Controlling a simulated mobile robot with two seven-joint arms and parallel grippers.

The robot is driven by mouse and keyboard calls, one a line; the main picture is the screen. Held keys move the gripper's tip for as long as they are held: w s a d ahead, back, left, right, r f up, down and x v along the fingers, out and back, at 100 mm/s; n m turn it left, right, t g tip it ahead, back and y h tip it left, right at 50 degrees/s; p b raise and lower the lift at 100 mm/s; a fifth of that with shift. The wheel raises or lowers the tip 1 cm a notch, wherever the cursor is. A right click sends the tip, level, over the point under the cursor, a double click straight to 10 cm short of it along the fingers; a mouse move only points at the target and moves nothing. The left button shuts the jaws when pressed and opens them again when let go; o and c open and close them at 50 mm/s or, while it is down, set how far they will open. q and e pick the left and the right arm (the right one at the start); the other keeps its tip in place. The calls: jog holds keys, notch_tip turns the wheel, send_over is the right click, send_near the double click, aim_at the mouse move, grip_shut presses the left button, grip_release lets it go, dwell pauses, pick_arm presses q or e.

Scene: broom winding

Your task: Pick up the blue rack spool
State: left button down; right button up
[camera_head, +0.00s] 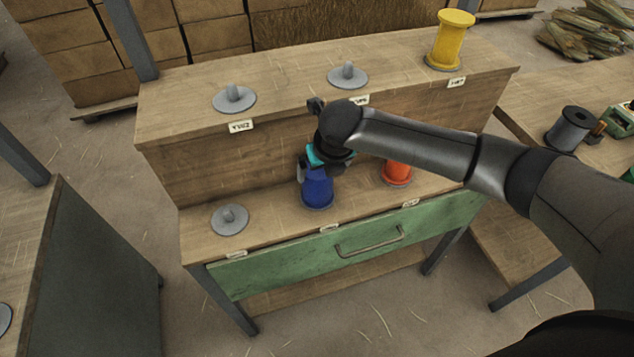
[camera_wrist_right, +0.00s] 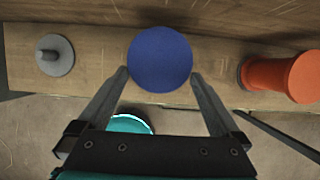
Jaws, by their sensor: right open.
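The blue rack spool (camera_head: 317,189) stands upright on the lower shelf of the wooden rack, on a grey base. In the right wrist view its round blue top (camera_wrist_right: 160,59) shows between the tips of my right gripper (camera_wrist_right: 160,78). My right gripper also shows in the head view (camera_head: 311,168), over the spool's upper part. Its two fingers are apart, one on each side of the spool, with small gaps visible at the tips. The spool's far side is partly hidden by the gripper. My left gripper is not in view.
An orange spool (camera_head: 397,172) stands close to the right on the same shelf. An empty grey holder (camera_head: 229,219) is to the left. A yellow spool (camera_head: 449,39) and empty holders (camera_head: 234,98) are on the upper shelf. A dark spool (camera_head: 570,128) sits on the right table.

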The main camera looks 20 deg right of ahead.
jog(key=shift+b+x, duration=0.85)
jog(key=shift+x, duration=2.45)
jog(key=shift+w+a, duration=0.1)
jog(key=c, duration=1.2)
jog(key=shift+o, duration=0.2)
jog(key=shift+r, duration=0.15)
